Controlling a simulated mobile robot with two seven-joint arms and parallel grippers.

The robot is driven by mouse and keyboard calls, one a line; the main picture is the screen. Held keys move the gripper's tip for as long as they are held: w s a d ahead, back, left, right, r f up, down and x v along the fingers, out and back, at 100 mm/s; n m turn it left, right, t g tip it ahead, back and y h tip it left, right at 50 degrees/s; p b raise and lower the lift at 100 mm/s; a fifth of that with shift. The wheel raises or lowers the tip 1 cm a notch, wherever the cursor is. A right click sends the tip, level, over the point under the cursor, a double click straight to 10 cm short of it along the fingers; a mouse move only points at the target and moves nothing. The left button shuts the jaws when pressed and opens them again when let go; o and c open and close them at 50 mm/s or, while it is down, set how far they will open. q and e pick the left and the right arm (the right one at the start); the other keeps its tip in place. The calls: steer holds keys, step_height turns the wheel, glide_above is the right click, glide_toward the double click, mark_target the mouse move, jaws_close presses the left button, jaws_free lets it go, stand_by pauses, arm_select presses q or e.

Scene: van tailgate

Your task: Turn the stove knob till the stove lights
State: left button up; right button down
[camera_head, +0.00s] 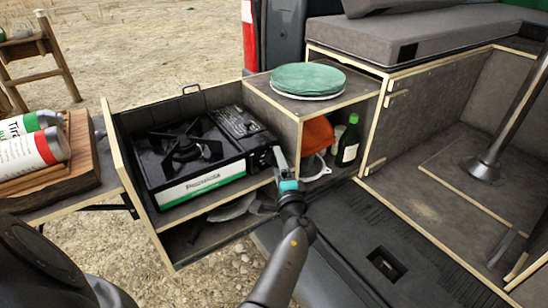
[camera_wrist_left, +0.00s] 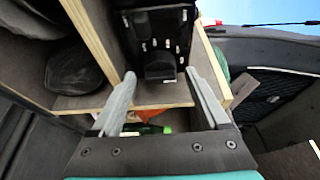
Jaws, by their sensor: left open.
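The black portable stove (camera_head: 205,187), with a white and green front strip, sits in the pulled-out drawer; no flame shows on its burner (camera_head: 185,148). The open fingers of my left gripper (camera_wrist_left: 160,76) stand on either side of the knob, with gaps visible. My right gripper is not in view.
A wooden drawer box (camera_head: 140,188) surrounds the stove. Right of it, a cubby holds a green bottle (camera_head: 348,142) and an orange item (camera_head: 317,133), with green plates (camera_head: 308,79) on top. Cans (camera_head: 28,152) lie on a wooden board at left. A metal post (camera_head: 510,115) stands at right.

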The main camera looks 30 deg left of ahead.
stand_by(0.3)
arm_select(q)
jaws_close()
stand_by(0.6)
